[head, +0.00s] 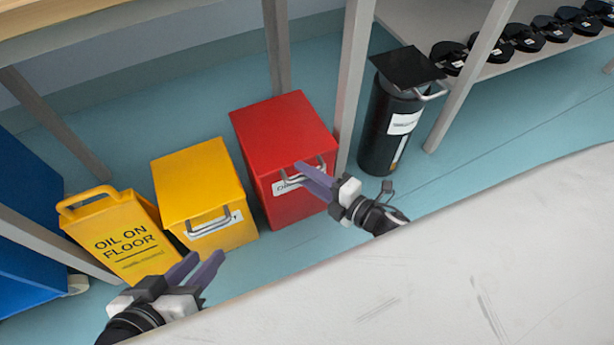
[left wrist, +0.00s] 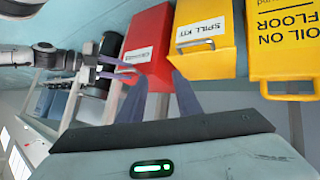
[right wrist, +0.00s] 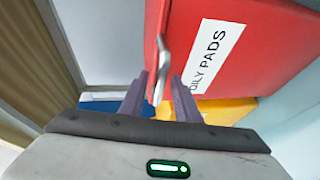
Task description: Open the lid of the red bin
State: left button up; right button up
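The red bin (head: 283,135) stands on the floor with its flat lid down. Its metal handle (head: 318,163) is on the front edge, above a white label that reads "OILY PADS" in the right wrist view (right wrist: 215,60). My right gripper (head: 312,176) is at this handle. In the right wrist view the handle (right wrist: 161,60) lies between the two fingers, with a gap beside it, so the gripper looks open around it. My left gripper (head: 197,268) is open and empty, in front of the yellow bin; its fingers also show apart in the left wrist view (left wrist: 160,92).
A yellow spill-kit bin (head: 197,180) stands left of the red bin, then a yellow "OIL ON FLOOR" sign (head: 125,240). A black canister (head: 385,130) stands to the right, past a table leg (head: 352,80). A pale surface (head: 450,270) fills the lower right.

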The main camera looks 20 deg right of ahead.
jog(key=shift+c, duration=0.5)
grip_shut()
jog(key=shift+r, duration=0.15)
